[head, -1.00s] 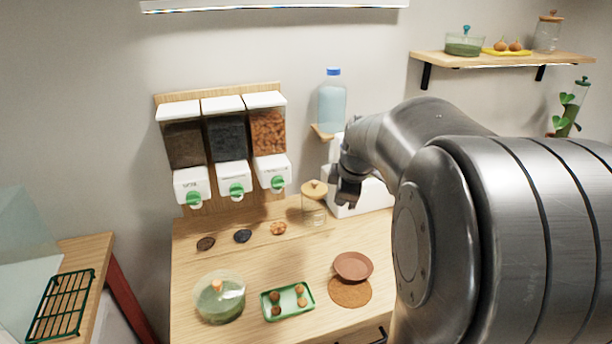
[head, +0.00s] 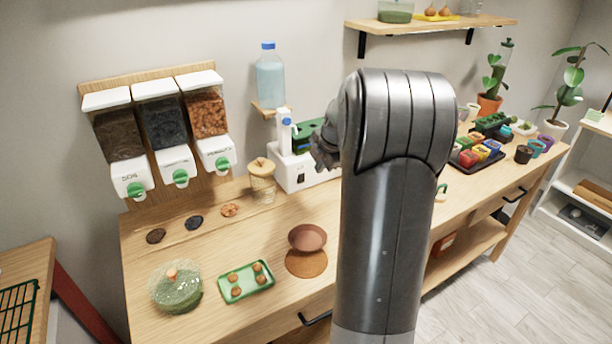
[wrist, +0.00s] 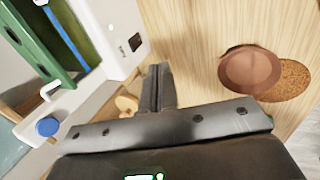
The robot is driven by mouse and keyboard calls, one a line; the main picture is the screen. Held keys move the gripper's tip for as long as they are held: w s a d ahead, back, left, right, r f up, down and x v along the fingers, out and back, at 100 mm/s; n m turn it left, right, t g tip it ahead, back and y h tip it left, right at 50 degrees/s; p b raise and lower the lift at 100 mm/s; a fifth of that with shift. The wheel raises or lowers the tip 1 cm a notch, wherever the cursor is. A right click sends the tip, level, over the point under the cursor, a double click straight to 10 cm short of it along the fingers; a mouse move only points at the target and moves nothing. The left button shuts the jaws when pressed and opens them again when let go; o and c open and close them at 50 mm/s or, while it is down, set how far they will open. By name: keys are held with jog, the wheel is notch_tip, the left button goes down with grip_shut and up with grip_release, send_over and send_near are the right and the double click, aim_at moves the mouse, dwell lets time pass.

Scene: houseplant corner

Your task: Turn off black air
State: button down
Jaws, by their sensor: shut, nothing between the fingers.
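A white machine (head: 296,176) with a green part (head: 308,136) stands on the bench against the wall, partly hidden by my arm. The wrist view shows its white body (wrist: 92,20) at upper left, with a small black switch-like part (wrist: 134,43) on one face. I cannot read any label there or tell the switch's position. My gripper (wrist: 158,88) is shut and empty, beside the machine and apart from the black part in the picture.
A lidded jar (head: 262,184) stands left of the machine, and a blue-capped bottle (head: 269,82) is above it. Three dispensers (head: 176,165) hang at left. Coloured pots (head: 480,152) stand at right.

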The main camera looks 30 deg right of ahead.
aim_at(302, 181)
jog(key=x, duration=1)
jog(key=shift+a+f, duration=0.1)
jog(key=shift+f, duration=0.05)
jog(key=w, duration=0.2)
jog(key=shift+w+r, duration=0.4)
jog(key=shift+w, duration=0.55)
jog(key=shift+w+r, duration=0.1)
jog(key=shift+w, duration=0.25)
jog(key=shift+r, duration=0.1)
